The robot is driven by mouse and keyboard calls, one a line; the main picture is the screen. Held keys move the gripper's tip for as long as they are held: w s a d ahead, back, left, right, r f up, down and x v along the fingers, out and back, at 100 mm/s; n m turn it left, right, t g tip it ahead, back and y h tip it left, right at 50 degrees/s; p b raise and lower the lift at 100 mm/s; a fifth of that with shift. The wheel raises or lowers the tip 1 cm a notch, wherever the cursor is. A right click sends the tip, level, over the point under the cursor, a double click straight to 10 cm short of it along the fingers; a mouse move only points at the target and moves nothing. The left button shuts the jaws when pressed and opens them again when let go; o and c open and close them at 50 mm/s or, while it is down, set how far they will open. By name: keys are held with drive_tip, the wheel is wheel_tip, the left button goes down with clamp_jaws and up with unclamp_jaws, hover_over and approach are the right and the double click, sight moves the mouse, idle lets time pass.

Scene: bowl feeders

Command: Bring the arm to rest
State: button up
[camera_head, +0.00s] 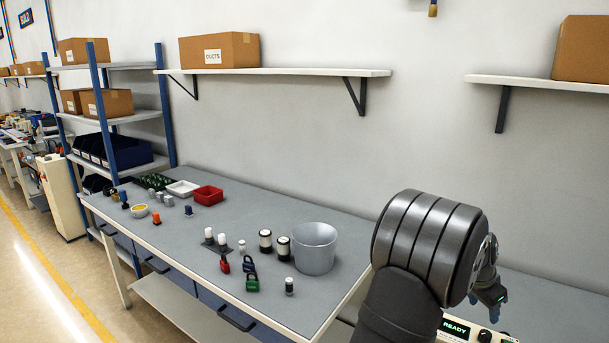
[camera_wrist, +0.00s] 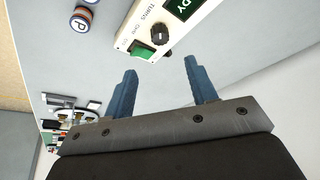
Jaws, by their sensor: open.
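My gripper (camera_head: 490,296) is at the right of the head view, past my large dark arm link, which hides part of it. It hangs beside and above a white control box with a lit READY display (camera_head: 456,328). In the wrist view, the two blue fingers of my gripper (camera_wrist: 160,66) stand well apart with nothing between them. The control box (camera_wrist: 125,38), with a black knob (camera_wrist: 161,33) and a green switch (camera_wrist: 142,50), shows beyond the fingertips. I cannot tell the exact gap to it.
A grey bench (camera_head: 170,235) at the left holds a grey bucket (camera_head: 315,248), a red bin (camera_head: 207,195), padlocks (camera_head: 251,283) and small parts. Shelves (camera_head: 300,72) run along the wall above. A round blue-and-white piece (camera_wrist: 81,20) lies near the control box in the wrist view.

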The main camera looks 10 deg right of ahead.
approach(486, 333)
drive_tip(key=x, duration=0.9)
drive_tip(key=shift+f, duration=0.35)
drive_tip(key=shift+r+n, duration=0.3)
drive_tip(key=shift+n, duration=0.3)
drive_tip(key=shift+n+t, duration=0.6)
drive_tip(key=shift+n, duration=0.3)
drive_tip(key=s+a+r+n, duration=0.1)
drive_tip(key=a+r, duration=0.3)
drive_tip(key=r, duration=0.7)
drive_tip(key=s+a+r+n, duration=0.1)
drive_tip(key=a+r+n, duration=0.2)
drive_tip(key=r, duration=0.8)
drive_tip(key=shift+a+r+g, duration=0.3)
drive_tip(key=shift+a+r, duration=0.1)
drive_tip(key=shift+a, duration=0.7)
drive_tip(key=shift+s, duration=0.1)
